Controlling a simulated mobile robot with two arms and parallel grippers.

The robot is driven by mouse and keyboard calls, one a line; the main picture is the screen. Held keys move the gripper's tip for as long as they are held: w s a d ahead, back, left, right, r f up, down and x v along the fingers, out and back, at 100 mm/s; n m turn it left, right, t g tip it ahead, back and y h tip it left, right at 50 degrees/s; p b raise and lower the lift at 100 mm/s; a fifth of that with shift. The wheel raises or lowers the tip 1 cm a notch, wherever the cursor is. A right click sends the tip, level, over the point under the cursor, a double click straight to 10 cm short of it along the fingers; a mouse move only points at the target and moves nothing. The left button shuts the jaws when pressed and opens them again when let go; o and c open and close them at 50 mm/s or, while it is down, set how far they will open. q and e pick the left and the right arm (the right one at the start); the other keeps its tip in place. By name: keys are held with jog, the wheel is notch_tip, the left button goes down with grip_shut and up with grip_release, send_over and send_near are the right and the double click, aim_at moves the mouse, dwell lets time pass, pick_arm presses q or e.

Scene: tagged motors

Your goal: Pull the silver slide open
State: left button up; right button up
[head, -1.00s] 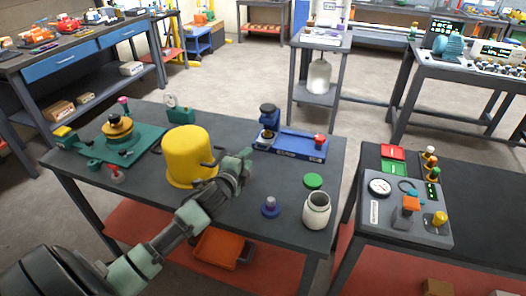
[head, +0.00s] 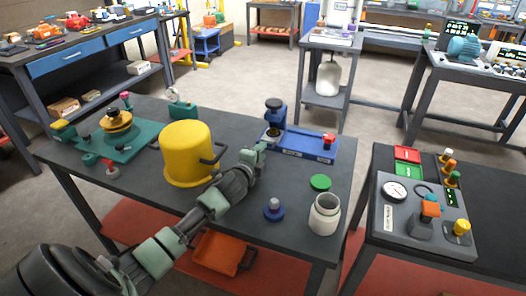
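I cannot make out a silver slide in the head view. A blue fixture (head: 308,146) with a dark-topped post and a red knob (head: 328,140) stands at the back right of the near table. My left gripper (head: 258,152) is over the table, just in front of the fixture's left end and right of the yellow bucket-shaped cover (head: 186,150). Its fingers are small and partly merge with the fixture behind, so I cannot tell whether they are open or touching it. My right gripper is not in view.
A green disc (head: 320,182), a white jar (head: 324,214) and a blue knob (head: 273,209) are on the table's right side. A green fixture (head: 128,142) is at left. A grey control panel (head: 400,233) sits on the right-hand table, across a gap.

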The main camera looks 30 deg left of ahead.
pick_arm(q)
jog(key=shift+x, duration=1)
grip_shut()
jog(key=shift+f, duration=0.1)
dwell(0.7)
